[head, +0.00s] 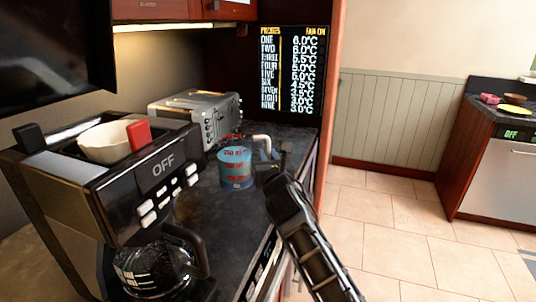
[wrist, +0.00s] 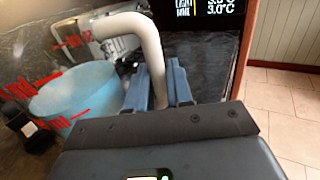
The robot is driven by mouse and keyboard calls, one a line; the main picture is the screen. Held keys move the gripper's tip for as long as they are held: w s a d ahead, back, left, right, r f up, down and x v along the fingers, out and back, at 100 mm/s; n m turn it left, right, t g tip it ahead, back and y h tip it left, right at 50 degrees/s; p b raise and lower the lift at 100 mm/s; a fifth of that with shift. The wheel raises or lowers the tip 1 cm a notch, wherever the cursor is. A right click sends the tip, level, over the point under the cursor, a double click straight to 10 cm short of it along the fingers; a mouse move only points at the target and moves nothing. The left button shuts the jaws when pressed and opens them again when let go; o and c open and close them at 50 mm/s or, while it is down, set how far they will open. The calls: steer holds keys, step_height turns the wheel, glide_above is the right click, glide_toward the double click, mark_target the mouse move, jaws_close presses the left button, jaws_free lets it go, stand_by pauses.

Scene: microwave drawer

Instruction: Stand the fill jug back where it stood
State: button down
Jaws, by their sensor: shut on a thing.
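The fill jug (head: 236,170) is light blue with red markings and a cream handle (wrist: 146,45). It is over the dark counter (head: 283,150), between the coffee machine and the back wall panel. My gripper (head: 268,168) reaches it from the right and front. In the wrist view, the two blue fingers of my gripper (wrist: 160,85) are on either side of the handle, closed on its lower part. The jug body (wrist: 80,95) is left of the fingers and looks upright. I cannot tell whether its base touches the counter.
A coffee machine (head: 165,170) with a glass carafe (head: 155,268) and a white bowl (head: 103,143) on top stands at the front left. A silver toaster (head: 205,118) is behind the jug. A dark display panel (head: 292,75) is at the back. The counter's right edge is close to my arm.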

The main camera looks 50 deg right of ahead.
steer(key=shift+f+b, duration=1.25)
steer(key=shift+f, duration=1.55)
steer(key=c, duration=0.9)
jaws_free()
steer(key=shift+f, duration=0.25)
steer(key=shift+v, duration=3.9)
